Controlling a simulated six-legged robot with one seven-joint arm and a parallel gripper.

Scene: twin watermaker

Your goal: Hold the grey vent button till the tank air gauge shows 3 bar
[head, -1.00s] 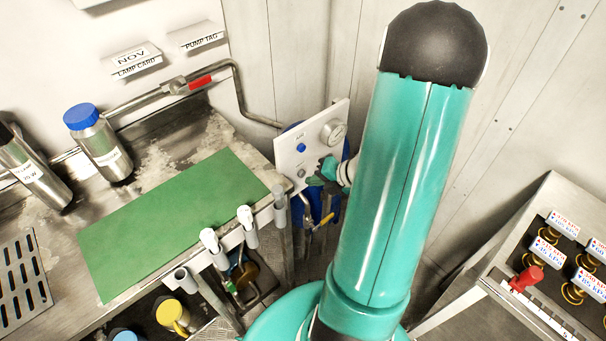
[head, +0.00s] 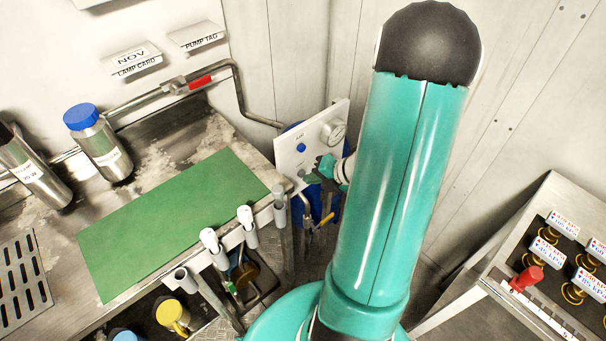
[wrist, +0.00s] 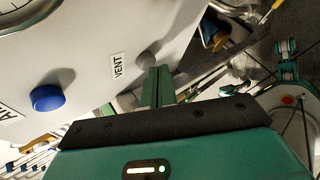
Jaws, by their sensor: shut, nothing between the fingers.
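The white panel (head: 288,153) stands at the far end of the bench. It carries a round gauge (head: 333,132), a blue button (head: 301,147) and the grey vent button (head: 301,173). In the wrist view the grey button (wrist: 147,60) sits beside the VENT label, and part of the gauge (wrist: 30,12) shows at the top left; its needle cannot be read. The blue button (wrist: 47,98) is at the left. My gripper (head: 314,178) is shut and empty, with its fingertips (wrist: 158,72) close to the grey button. I cannot tell whether they touch it.
The bench with a green mat (head: 170,215) and a blue-capped bottle (head: 100,143) is at the left. A yellow-handled valve (head: 325,220) hangs below the panel. A sloped rack with a red knob (head: 527,279) stands at the right.

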